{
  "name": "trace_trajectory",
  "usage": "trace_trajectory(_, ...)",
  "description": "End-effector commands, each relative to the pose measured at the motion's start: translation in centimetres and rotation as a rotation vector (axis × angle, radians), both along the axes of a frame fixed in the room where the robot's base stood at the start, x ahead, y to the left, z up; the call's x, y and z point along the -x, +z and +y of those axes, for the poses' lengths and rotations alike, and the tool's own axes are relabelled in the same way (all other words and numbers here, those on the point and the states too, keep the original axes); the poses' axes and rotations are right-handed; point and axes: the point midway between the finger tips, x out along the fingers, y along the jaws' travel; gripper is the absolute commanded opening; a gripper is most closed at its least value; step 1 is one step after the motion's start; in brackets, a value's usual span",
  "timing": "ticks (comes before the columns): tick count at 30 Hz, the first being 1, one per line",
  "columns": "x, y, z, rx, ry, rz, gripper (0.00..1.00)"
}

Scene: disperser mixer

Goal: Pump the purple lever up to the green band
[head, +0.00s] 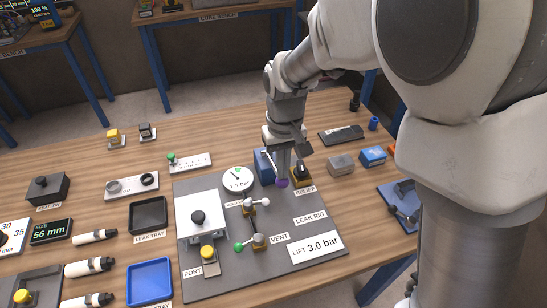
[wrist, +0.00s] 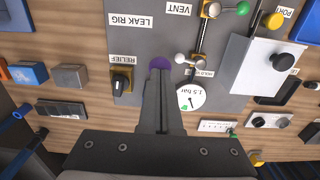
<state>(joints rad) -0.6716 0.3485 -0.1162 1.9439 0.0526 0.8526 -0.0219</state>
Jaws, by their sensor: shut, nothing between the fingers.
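The purple knob of the lever (head: 282,184) shows just below my gripper in the head view, in front of a blue block on the grey leak rig. In the wrist view the purple knob (wrist: 161,63) peeks past my fingertips, which hide most of the lever. My gripper (head: 284,170) is shut with nothing between the fingers, pointing down right at the lever; I cannot tell whether it touches. The wrist view shows the shut fingers (wrist: 160,80). The round white gauge (head: 238,184) reads 1.5 bar and has a small green mark near its top.
White-knobbed hold valve (head: 265,202) and green-knobbed vent valve (head: 239,247) stand left of and in front of the lever. The black relief knob (head: 301,173) is close on the right. A sign (head: 315,247) reads LIFT 3.0 bar.

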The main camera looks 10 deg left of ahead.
Motion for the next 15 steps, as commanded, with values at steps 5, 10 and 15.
trace_trajectory(5,0.0,-0.2,0.0,0.001,0.0,0.001,0.0)
trace_trajectory(10,0.0,-0.4,0.0,0.0,0.0,0.0,0.0)
trace_trajectory(15,0.0,-1.9,0.0,0.0,0.0,0.0,0.0)
